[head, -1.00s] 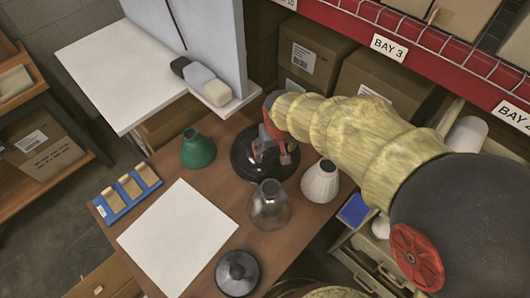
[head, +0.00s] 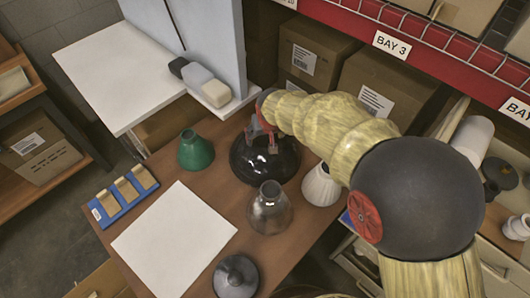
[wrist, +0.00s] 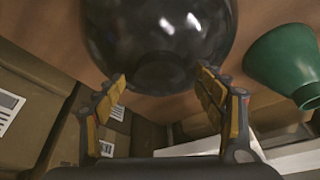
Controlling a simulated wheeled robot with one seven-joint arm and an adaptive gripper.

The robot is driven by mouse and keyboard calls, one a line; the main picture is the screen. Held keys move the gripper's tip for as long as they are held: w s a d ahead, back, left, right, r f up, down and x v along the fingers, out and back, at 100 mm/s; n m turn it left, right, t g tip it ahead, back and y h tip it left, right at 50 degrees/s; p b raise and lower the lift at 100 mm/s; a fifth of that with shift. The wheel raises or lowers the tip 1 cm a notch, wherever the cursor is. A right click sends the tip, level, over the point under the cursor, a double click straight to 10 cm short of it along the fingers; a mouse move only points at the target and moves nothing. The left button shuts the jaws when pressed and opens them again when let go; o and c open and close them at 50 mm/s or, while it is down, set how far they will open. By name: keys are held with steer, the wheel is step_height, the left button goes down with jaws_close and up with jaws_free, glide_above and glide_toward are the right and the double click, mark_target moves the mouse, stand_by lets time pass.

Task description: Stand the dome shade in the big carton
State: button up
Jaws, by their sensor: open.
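The dome shade, which I take to be the large glossy black dome (head: 262,162), sits at the back of the brown table. It also fills the top middle of the wrist view (wrist: 158,40). My gripper (head: 262,140) is at the dome's far upper side in the head view. In the wrist view my gripper (wrist: 162,82) is open, its yellow-padded fingers apart at the dome's near edge, with nothing held. I cannot tell which box is the big carton; brown cartons stand behind the table (head: 313,52) and at the lower left edge (head: 100,284).
Close by stand a green shade (head: 195,152), a clear glass shade (head: 269,210) and a white shade (head: 320,187). A small dark lidded piece (head: 236,276), a white sheet (head: 172,240) and a blue tray (head: 122,196) lie nearer. A grey panel (head: 212,40) rises at the back.

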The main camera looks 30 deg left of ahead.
steer(key=c, duration=0.3)
steer(key=c, duration=1.5)
jaws_close()
steer(key=shift+w+a+r, duration=0.1)
